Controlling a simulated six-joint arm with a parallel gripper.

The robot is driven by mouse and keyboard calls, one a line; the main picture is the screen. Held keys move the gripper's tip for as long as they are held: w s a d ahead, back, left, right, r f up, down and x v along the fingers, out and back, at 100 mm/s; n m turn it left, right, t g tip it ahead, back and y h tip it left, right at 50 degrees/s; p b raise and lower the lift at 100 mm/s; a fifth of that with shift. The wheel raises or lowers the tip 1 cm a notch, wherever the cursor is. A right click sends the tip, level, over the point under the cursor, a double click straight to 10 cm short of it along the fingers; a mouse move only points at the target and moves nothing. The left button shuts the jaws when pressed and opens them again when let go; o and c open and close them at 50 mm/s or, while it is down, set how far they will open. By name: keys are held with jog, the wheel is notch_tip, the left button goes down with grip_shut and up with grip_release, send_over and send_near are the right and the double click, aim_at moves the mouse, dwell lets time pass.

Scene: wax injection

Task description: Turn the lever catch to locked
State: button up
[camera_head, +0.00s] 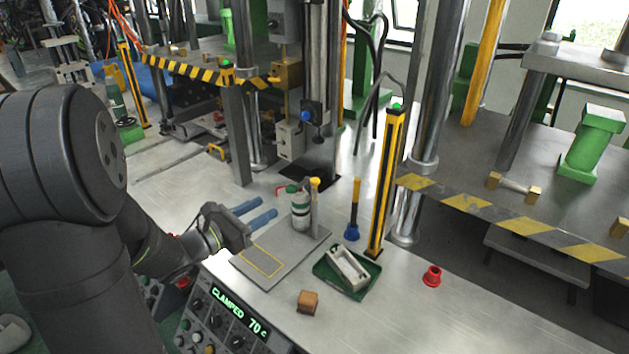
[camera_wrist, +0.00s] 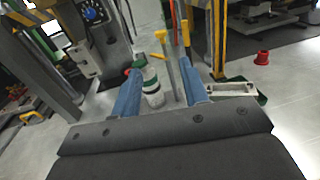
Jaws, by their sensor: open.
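My gripper (camera_head: 266,208) is open, its two blue fingers apart and pointing at a white-and-green bottle (camera_head: 300,208). A grey post with a yellow top (camera_head: 315,186), which looks like the lever catch, stands beside the bottle on a grey plate (camera_head: 248,268). In the wrist view the bottle (camera_wrist: 152,84) and the post (camera_wrist: 170,72) show between the gripper's fingers (camera_wrist: 161,68), and nothing appears gripped. The yellow top looks turned to one side there; I cannot tell whether the catch is locked.
A blue-based tool with a yellow handle (camera_head: 353,212), a green tray (camera_head: 325,268) holding a pale mould, a brown block (camera_head: 308,301) and a red cup (camera_head: 432,276) are on the bench. A yellow-black post (camera_head: 386,180) stands behind. A panel (camera_head: 228,310) reads CLAMPED, 70 C.

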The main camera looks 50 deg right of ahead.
aim_at(315, 179)
jog(key=d, duration=0.5)
jog(key=s+d, duration=0.1)
jog(key=d, duration=0.5)
jog(key=s+d, duration=0.1)
jog(key=d, duration=0.5)
jog(key=shift+s, duration=0.2)
jog(key=shift+c, duration=0.4)
grip_shut()
jog(key=shift+t, duration=0.4)
jog(key=shift+d+r+n+t, duration=0.1)
jog(key=shift+n+t, duration=1.9)
jog(key=shift+t, duration=1.1)
jog(key=shift+n, duration=0.3)
